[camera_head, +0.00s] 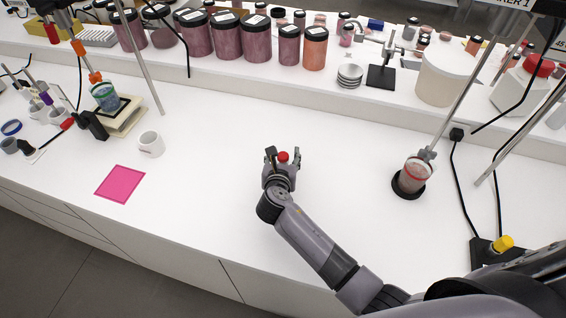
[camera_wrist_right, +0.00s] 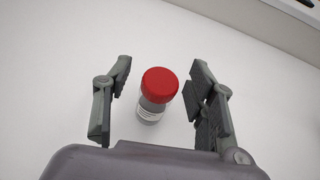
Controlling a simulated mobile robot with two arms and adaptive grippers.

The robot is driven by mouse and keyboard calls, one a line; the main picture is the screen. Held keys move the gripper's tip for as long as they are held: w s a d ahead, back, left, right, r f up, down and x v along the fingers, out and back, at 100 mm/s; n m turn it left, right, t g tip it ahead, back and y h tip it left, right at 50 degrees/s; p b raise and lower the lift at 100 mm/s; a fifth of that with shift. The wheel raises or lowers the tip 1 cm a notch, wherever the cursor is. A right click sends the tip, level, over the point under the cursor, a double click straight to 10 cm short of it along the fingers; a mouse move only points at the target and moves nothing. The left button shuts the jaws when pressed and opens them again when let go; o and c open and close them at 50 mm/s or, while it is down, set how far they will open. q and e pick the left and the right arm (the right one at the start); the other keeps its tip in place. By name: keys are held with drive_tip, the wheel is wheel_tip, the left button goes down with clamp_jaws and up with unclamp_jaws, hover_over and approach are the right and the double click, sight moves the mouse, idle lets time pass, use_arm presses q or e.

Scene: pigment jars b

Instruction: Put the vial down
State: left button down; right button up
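The vial has a red cap and a clear or grey body with a white label. In the right wrist view the vial (camera_wrist_right: 157,92) stands between the two fingers of my right gripper (camera_wrist_right: 160,100), with a gap on both sides. In the head view the red cap of the vial (camera_head: 283,156) shows between the fingertips of my right gripper (camera_head: 283,160), over the middle of the white bench (camera_head: 215,150). My right gripper is open around the vial and not touching it. The vial appears to stand upright on the bench. My left gripper is not in view.
A pink square (camera_head: 120,184) and a white mug (camera_head: 151,144) are to the left. A beaker (camera_head: 413,174) on a black base stands to the right. Jars (camera_head: 257,38) line the raised shelf behind. The bench around the gripper is clear.

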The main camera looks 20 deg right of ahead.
clamp_jaws()
idle(0.4)
drive_tip(key=shift+r, duration=0.1)
